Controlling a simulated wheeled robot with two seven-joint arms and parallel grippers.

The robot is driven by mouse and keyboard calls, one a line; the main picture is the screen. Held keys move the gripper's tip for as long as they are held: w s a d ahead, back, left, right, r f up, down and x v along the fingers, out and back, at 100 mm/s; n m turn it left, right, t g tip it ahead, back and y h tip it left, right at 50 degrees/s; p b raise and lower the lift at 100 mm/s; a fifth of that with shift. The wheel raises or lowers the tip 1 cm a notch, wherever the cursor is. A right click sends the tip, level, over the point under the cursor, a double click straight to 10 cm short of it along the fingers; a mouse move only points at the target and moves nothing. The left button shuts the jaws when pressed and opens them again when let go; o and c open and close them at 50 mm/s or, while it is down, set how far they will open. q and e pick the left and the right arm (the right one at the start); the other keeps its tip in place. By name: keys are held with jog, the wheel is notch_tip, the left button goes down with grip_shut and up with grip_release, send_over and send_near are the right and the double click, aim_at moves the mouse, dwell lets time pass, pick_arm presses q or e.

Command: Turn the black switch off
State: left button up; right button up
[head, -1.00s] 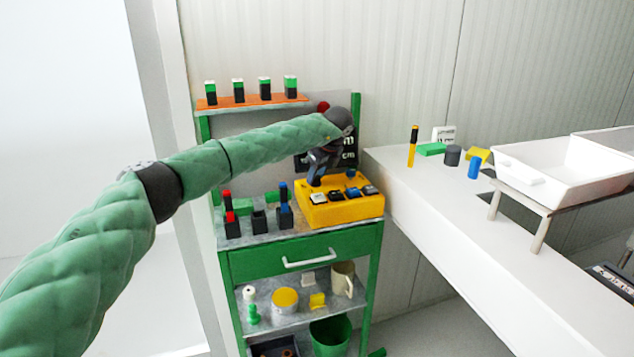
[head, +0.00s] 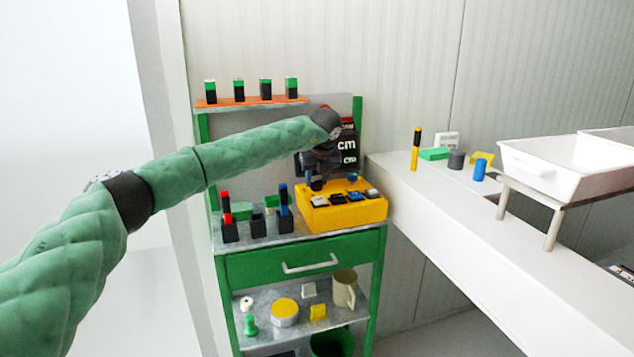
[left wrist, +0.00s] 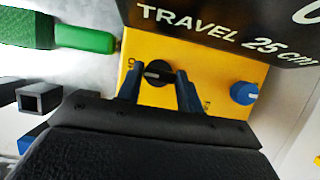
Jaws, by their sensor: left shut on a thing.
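The black switch (left wrist: 158,73) is a round rotary knob on the yellow box (head: 362,213). In the left wrist view a light line on it runs roughly sideways, and small markings stand on the box at either side. My left gripper (left wrist: 160,77) has one finger on each side of the knob and is shut on it. In the head view my left gripper (head: 316,184) reaches down to the box's back left corner, and the knob is hidden there. My right gripper is not in view.
A blue knob (left wrist: 243,93) stands to the right of the black one. A black sign with white lettering (head: 348,146) stands close behind the box. Black holders with red and blue pieces (head: 230,230) stand left of it. A white counter (head: 440,222) lies to the right.

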pick_arm(q)
jog(key=shift+r, duration=0.15)
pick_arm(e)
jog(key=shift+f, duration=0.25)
pick_arm(q)
jog(key=o, duration=0.7)
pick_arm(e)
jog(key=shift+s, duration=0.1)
pick_arm(q)
jog(key=v, duration=0.4)
jog(key=shift+r+b, duration=0.15)
jog(key=shift+b, duration=0.2)
jog(key=s+d+b, duration=0.1)
jog(key=s+d, duration=0.2)
jog(key=s, duration=0.9)
jog(key=shift+d+r+b, duration=0.25)
jog(key=shift+d+b, duration=0.05)
jog(key=shift+b, duration=0.1)
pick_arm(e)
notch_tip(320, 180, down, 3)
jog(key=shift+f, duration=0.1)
